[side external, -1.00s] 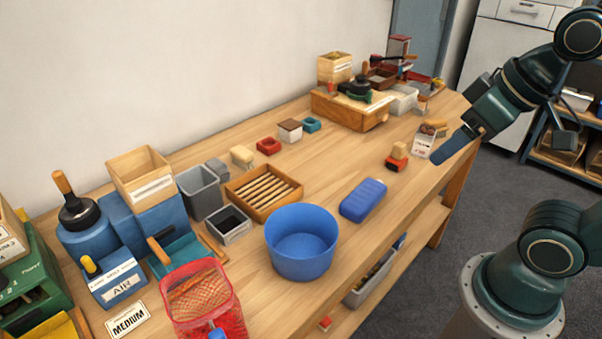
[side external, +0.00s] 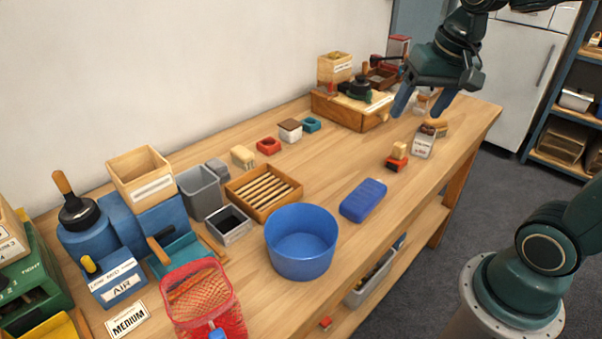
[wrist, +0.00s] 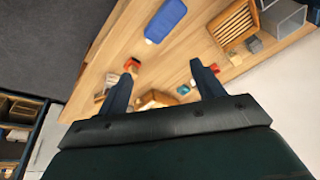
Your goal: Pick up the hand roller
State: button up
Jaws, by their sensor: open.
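My gripper (side external: 422,105) is open and empty above the far right end of the bench, its two blue fingers apart and pointing down. In the wrist view its fingers (wrist: 161,75) frame bare bench and part of a wooden box (wrist: 157,99). I cannot clearly make out which thing is the hand roller. A dark tool with an upright brown handle (side external: 361,87) stands on the wooden box (side external: 341,111), left of my gripper. Another wooden handle (side external: 158,250) lies over a teal tray at the near left.
A blue bowl (side external: 300,262), a blue block (side external: 363,201) and a slatted wooden tray (side external: 263,207) occupy the middle. A small white container (side external: 423,146) and a red-based block (side external: 396,164) stand below my gripper.

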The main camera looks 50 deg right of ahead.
jog(key=w+d+f+m+g, duration=0.2)
jog(key=w+d+f+m, duration=0.4)
jog(key=d, duration=0.3)
jog(key=m+g, duration=0.2)
jog(key=m, duration=0.3)
send_over(400, 144)
jog(key=shift+y, duration=0.4)
notch_tip(400, 144, down, 5)
jog(key=shift+w+f, duration=0.1)
jog(key=shift+f, duration=0.1)
jog(key=shift+f, duration=0.1)
jog(key=shift+f, duration=4.25)
jog(key=shift+f, duration=0.1)
jog(key=shift+d+f, duration=0.1)
jog(key=shift+f, duration=2.4)
jog(key=shift+c, duration=0.5)
jog(key=c, duration=1.1)
